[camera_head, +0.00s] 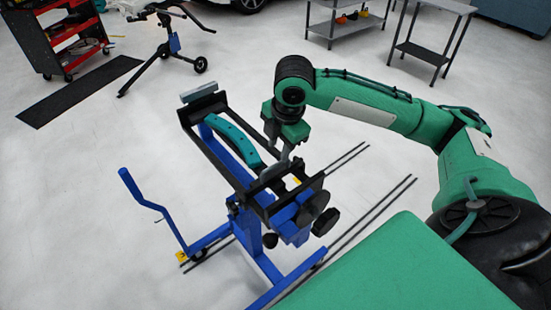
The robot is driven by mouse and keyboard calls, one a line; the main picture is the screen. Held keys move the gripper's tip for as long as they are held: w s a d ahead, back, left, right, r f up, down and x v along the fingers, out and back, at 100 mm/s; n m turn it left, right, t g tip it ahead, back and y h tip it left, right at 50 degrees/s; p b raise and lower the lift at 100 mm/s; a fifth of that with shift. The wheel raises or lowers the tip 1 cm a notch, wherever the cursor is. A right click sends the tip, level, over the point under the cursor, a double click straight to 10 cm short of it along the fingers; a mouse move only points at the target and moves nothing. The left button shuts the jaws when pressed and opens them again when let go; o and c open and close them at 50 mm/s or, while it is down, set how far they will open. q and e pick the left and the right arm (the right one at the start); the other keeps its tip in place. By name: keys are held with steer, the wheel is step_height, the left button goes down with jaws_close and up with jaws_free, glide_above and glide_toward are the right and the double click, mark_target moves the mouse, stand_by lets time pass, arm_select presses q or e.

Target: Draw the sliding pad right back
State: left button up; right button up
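A blue work stand (250,232) with a long black top frame (190,136) stands in the middle of the view. Another grey pad (197,91) sits at the far end. A teal curved part (235,137) lies lengthwise between them. My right gripper (284,160) points down at the near grey pad, fingertips at or very close to it. I cannot tell whether its fingers are closed on the pad. My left gripper is out of view.
Black knobs (325,221) stick out at the stand's near end. A red tool cart (65,35), a black folding stand (160,50) and grey tables (345,25) stand farther back.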

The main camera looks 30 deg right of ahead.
mark_target(275, 165)
steer(key=f, duration=0.3)
steer(key=w+f, duration=0.1)
steer(key=f, duration=0.2)
steer(key=shift+w+f, duration=0.15)
steer(key=shift+f, duration=0.2)
jaws_close()
steer(key=shift+r, duration=0.1)
